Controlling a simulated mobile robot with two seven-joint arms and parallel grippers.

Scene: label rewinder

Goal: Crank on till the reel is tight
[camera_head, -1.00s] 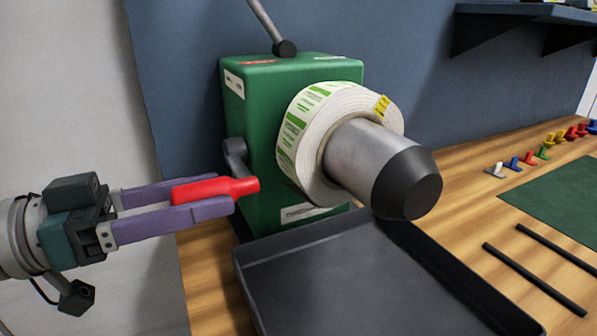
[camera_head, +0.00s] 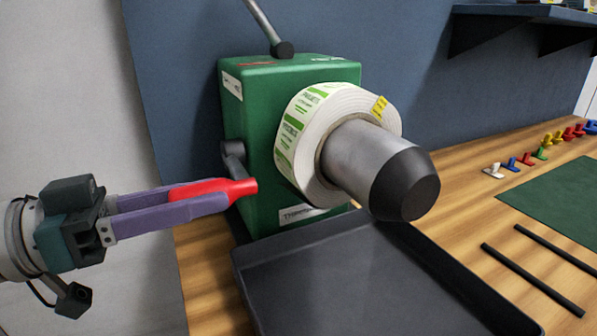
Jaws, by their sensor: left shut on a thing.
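The green label rewinder (camera_head: 258,105) stands on the wooden bench. A white label reel (camera_head: 305,130) with green print and a yellow tab (camera_head: 379,107) sits around its grey spindle (camera_head: 358,158), which has a black end. A dark crank arm (camera_head: 233,160) is on the rewinder's left side. My left gripper (camera_head: 222,195) is shut on the red crank handle (camera_head: 238,187), left of the rewinder; its purple fingers lie along both sides of the handle. The joint between handle and crank arm is hard to see. My right gripper is not in view.
A black tray (camera_head: 340,275) lies in front of the rewinder under the spindle. Two dark rods (camera_head: 532,279) and a green mat (camera_head: 560,200) lie to the right. Several coloured clips (camera_head: 543,152) line the bench back. A dark lever (camera_head: 268,28) rises above the rewinder, and a shelf (camera_head: 520,25) hangs at upper right.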

